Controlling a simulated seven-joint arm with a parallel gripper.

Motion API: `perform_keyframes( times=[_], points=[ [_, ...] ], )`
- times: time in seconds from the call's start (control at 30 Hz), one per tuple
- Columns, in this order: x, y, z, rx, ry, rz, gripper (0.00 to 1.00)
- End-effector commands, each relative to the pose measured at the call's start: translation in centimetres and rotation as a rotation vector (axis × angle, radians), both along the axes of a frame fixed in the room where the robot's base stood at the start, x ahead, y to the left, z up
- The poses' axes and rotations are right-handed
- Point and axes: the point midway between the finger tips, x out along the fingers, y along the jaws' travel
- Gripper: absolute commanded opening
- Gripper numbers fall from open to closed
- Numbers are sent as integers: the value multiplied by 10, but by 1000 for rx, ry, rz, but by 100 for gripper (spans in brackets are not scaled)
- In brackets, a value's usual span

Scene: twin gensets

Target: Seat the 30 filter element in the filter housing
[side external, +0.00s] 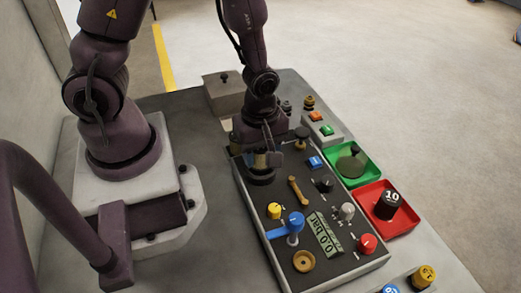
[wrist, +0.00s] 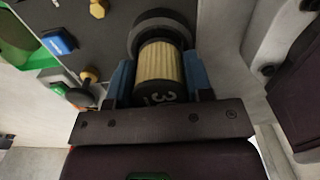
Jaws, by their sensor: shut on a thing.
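My gripper (wrist: 160,82) is shut on the 30 filter element (wrist: 160,65), with a blue finger on each side of it. The element has a pleated yellowish body and a black end cap with pale digits, partly hidden by the gripper. The filter housing (wrist: 150,20) is a dark round ring on the panel, at the element's far end. In the side view my gripper (side external: 262,158) is right above the housing (side external: 261,178) at the panel's far left part. I cannot tell whether the element's end is inside the ring or just over it.
The dark panel (side external: 330,268) carries a blue-handled valve (side external: 290,225), a gauge display (side external: 325,235), a brown ring (side external: 304,261) and several knobs. A red tray (side external: 405,222) holds a black element marked 10 (side external: 388,204). A green tray (side external: 370,175) holds a dark round part (side external: 350,166).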

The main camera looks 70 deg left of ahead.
Motion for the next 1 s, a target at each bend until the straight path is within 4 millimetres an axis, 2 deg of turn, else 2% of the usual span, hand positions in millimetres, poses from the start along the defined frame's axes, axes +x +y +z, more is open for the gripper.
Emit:
perform_keyframes(
  times=[1.0],
  points=[
    [0, 0, -8, 0, 0, 0, 24]
  ],
)
